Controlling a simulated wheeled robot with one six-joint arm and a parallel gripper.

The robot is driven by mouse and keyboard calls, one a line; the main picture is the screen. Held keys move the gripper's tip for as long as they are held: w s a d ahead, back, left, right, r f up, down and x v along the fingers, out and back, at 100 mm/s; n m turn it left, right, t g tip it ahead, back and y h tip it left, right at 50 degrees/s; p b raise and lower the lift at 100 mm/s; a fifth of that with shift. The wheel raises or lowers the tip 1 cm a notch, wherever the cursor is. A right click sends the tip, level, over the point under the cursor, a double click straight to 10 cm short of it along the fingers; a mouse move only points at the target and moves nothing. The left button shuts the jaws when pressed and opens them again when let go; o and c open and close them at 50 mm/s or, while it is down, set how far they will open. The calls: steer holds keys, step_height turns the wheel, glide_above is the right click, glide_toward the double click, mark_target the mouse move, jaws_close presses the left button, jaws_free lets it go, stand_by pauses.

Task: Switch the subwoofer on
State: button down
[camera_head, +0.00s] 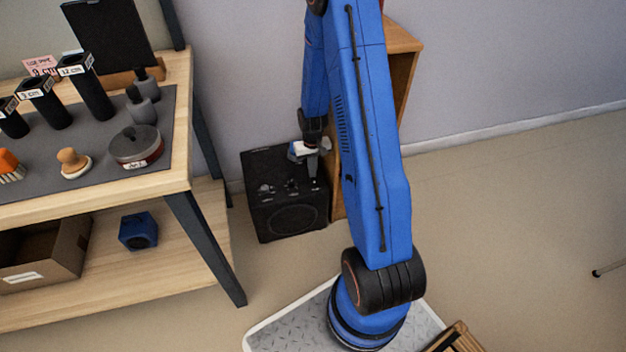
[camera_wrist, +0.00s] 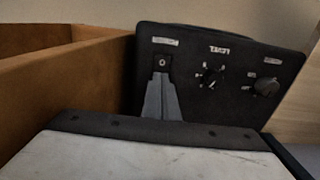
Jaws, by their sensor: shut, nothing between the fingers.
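The subwoofer (camera_head: 290,222) is a black box on the floor against the wall, with a round speaker outline and knobs on it. In the wrist view its dark panel (camera_wrist: 235,105) fills the middle. A small black rocker switch (camera_wrist: 162,63) with a white O mark sits at the panel's upper left under a label. Two round knobs, a middle one (camera_wrist: 210,76) and a right one (camera_wrist: 265,87), are beside it. My gripper (camera_wrist: 161,78) is shut and empty, its grey fingertips just below the switch in the picture. I cannot tell whether they touch. My gripper (camera_head: 315,183) also shows over the subwoofer in the head view.
A wooden cabinet (camera_head: 404,45) stands close beside the subwoofer, partly behind my arm. The floor at the right is mostly clear.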

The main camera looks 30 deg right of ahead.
steer(key=shift+f, duration=0.35)
steer(key=shift+r, duration=0.1)
stand_by(0.3)
step_height(320, 180, up, 7)
stand_by(0.9)
stand_by(0.4)
steer(key=s+a+r+n+t, duration=0.1)
steer(key=s+a+r, duration=0.25)
steer(key=r, duration=0.45)
steer(key=s+a+r+t, duration=0.1)
steer(key=s+a+r, duration=0.25)
steer(key=r, duration=0.55)
steer(key=s+a+r+n, duration=0.1)
steer(key=s+a+r, duration=0.25)
steer(key=r, duration=0.45)
steer(key=s+a+r+t, duration=0.1)
steer(key=s+r, duration=0.2)
steer(key=s, duration=0.3)
steer(key=s+a+r+t, duration=0.1)
steer(key=s+a+r, duration=0.1)
steer(key=s, duration=0.5)
steer(key=s+a+r+n, duration=0.1)
steer(key=s+a+r, duration=0.1)
steer(key=s+r, duration=0.2)
steer(key=s, duration=0.2)
steer(key=shift+s+a+r+t, duration=0.15)
steer(key=shift+s+r+t, duration=0.2)
steer(key=shift+r+t, duration=0.05)
